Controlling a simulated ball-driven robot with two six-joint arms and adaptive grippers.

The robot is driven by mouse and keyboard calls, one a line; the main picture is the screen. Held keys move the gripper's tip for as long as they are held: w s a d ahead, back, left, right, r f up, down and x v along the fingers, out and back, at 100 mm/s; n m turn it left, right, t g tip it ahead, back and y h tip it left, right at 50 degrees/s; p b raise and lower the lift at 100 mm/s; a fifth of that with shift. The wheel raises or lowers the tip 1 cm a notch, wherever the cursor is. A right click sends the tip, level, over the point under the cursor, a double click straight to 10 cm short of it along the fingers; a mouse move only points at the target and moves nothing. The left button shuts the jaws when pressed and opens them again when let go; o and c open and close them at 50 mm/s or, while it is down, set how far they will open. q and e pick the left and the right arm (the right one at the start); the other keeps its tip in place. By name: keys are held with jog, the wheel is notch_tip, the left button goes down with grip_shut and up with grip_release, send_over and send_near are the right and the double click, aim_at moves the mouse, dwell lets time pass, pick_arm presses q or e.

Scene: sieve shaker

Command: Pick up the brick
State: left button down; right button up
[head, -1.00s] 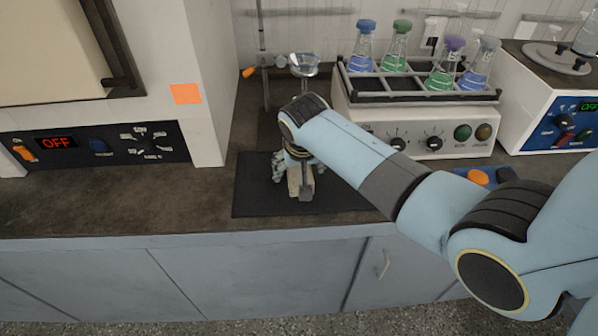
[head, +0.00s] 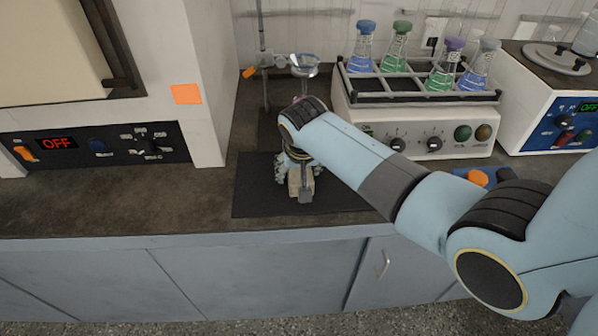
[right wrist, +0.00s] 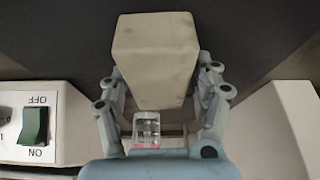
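The brick (head: 294,186) is a pale beige block on the dark mat in the head view, partly hidden by my right gripper. In the right wrist view the brick (right wrist: 155,55) stands large between the two fingers. My right gripper (right wrist: 160,78) has a finger against each side of it and looks shut on it. In the head view my right gripper (head: 297,172) is low over the mat, with the brick at its fingertips. I cannot see a gap between brick and mat. My left gripper is not in view.
The dark mat (head: 252,190) lies near the bench's front edge. Behind it are a stand with a glass funnel (head: 304,63) and a shaker (head: 415,138) carrying several flasks. An oven (head: 180,145) is at left. A blue-fronted device (head: 560,120) is at right.

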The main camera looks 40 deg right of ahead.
jog(key=shift+s+d+f, duration=0.1)
jog(key=c, duration=1.1)
